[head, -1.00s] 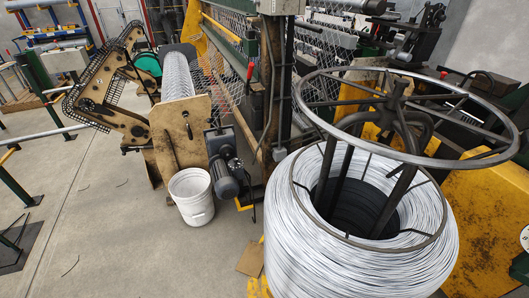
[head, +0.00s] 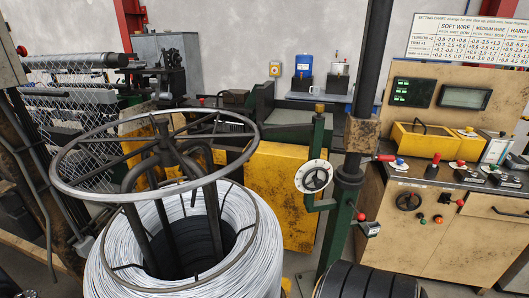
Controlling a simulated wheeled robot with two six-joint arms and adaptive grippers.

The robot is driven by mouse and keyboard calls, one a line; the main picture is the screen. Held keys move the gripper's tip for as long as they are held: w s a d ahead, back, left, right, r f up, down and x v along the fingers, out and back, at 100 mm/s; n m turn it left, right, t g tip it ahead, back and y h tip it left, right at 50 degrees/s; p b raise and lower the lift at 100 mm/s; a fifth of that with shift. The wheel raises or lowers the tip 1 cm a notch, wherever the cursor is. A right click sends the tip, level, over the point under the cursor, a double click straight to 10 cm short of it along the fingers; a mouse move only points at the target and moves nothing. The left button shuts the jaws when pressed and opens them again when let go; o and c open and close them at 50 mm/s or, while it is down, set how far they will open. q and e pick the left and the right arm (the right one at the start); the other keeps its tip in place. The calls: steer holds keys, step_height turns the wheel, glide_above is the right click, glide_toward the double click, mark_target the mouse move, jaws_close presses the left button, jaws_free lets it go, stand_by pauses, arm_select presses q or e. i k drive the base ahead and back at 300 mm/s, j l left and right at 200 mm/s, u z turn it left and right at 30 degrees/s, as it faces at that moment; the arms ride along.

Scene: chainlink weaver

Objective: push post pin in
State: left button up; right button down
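A dark upright post (head: 373,70) stands right of centre, with a rusty brown block (head: 362,135) around it and a thicker collar below. A red-handled rod (head: 385,158) shows just right of the post, beside the control cabinet. A small red-tipped part (head: 361,217) sits lower on the post, above a small grey fitting (head: 369,230). I cannot tell which of these is the post pin, or how deep it sits. Neither of my grippers is in view.
A large wire coil (head: 255,250) under a ringed frame (head: 60,178) fills the lower left. A round white dial (head: 313,177) is left of the post. A wooden control cabinet (head: 400,225) stands right. A dark ribbed drum (head: 368,282) sits at the bottom.

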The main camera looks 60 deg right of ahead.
mark_target(361, 216)
steer(key=z, duration=2.6)
